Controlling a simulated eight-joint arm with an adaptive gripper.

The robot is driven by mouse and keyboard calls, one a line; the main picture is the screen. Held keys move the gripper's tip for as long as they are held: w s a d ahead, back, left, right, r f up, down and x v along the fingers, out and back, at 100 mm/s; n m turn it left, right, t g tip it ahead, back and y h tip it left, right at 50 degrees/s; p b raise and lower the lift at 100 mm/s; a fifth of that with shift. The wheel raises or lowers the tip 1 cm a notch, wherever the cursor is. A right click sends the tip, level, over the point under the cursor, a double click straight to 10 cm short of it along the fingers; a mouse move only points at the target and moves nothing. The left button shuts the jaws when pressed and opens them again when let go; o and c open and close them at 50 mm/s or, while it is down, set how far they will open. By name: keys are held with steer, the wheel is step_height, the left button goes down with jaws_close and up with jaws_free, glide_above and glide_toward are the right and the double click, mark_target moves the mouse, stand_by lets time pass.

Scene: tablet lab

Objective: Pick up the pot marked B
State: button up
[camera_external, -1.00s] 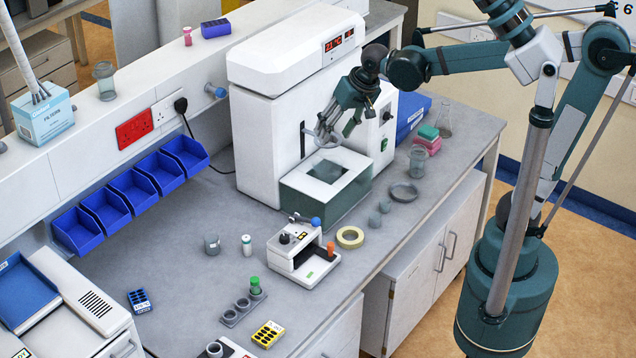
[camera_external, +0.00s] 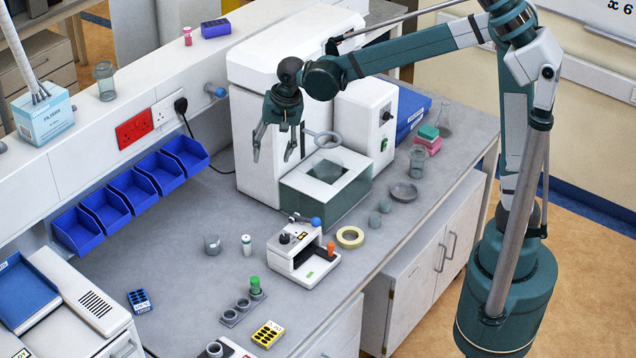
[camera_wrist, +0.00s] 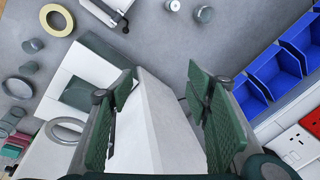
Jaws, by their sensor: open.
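No letter B is legible on any pot. Several small pots are in view: a grey pot (camera_external: 212,244) on the bench, a white-capped pot (camera_external: 247,245) beside it, and a green-lidded pot (camera_external: 255,285) at a grey holder (camera_external: 236,311). The grey pot (camera_wrist: 205,14) and the white-capped pot (camera_wrist: 173,5) also show at the top of the wrist view. My gripper (camera_external: 273,155) is open and empty, fingers down, in front of the white machine, above and behind these pots. The wrist view shows both fingers (camera_wrist: 160,78) spread apart.
The white machine (camera_external: 285,110) with its glass-fronted box (camera_external: 325,205) stands close by my gripper. Blue bins (camera_external: 135,190) line the wall at left. A small white device (camera_external: 303,262) and a tape roll (camera_external: 350,237) are on the bench (camera_external: 190,300). Bench at centre left is clear.

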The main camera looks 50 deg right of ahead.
steer(key=w+a+f+m+g, duration=0.1)
steer(key=w+a+f+m, duration=0.2)
steer(key=w+a+f, duration=0.6)
steer(key=m+g, duration=0.1)
steer(key=m, duration=0.2)
glide_toward(211, 240)
steer(key=shift+s+a+h+b, duration=0.2)
steer(key=shift+s+a, duration=0.15)
steer(key=shift+a, duration=0.2)
steer(key=shift+s+a+h+b, duration=0.2)
steer(key=shift+s+a, duration=0.2)
steer(key=shift+a, duration=0.2)
steer(key=shift+f, duration=1.3)
steer(key=shift+w+f+p, duration=0.1)
steer(key=shift+f+p, duration=0.2)
steer(key=shift+f, duration=2.3)
steer(key=shift+c, duration=0.6)
steer(key=c, duration=0.9)
